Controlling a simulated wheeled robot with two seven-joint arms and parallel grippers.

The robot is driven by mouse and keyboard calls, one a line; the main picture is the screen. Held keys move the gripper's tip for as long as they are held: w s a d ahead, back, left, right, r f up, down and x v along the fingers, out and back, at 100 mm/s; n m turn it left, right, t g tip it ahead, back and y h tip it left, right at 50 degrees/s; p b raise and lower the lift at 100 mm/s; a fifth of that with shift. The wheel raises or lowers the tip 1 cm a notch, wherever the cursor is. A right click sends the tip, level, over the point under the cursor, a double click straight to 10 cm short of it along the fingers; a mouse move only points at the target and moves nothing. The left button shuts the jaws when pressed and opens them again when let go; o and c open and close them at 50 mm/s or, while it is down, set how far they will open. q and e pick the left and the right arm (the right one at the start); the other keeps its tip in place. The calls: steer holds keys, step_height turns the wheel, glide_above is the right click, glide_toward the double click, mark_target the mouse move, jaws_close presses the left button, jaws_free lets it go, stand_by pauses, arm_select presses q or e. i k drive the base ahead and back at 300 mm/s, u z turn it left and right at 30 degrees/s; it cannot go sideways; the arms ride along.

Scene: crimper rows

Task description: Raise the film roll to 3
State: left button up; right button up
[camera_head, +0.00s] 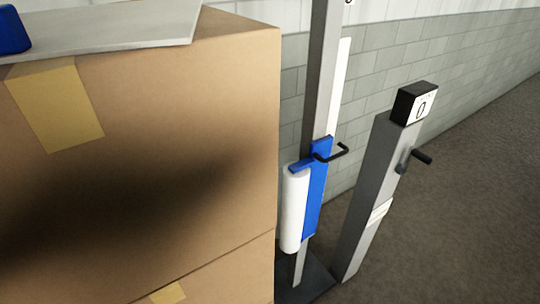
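The white film roll (294,209) hangs upright on a blue carriage (317,190) low on a tall grey mast (320,75). A black handle (338,153) sticks out of the carriage to the right. A pale strip (339,85) runs up the mast's right side above the carriage; a mark at its top is cut off by the frame. To the right stands a grey post (368,190) with a black box (415,103) on top whose white face reads 0. A dark crank handle (421,157) sits on the post's right side. Neither gripper shows.
Large stacked cardboard boxes (235,120) fill the left, with a grey board (120,28) and a blue object (12,30) on top. A dark shadow lies across the box front. A grey block wall (400,50) stands behind. Dark floor (450,230) is clear at right.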

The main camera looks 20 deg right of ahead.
mark_target(304, 181)
steer(key=k, duration=1)
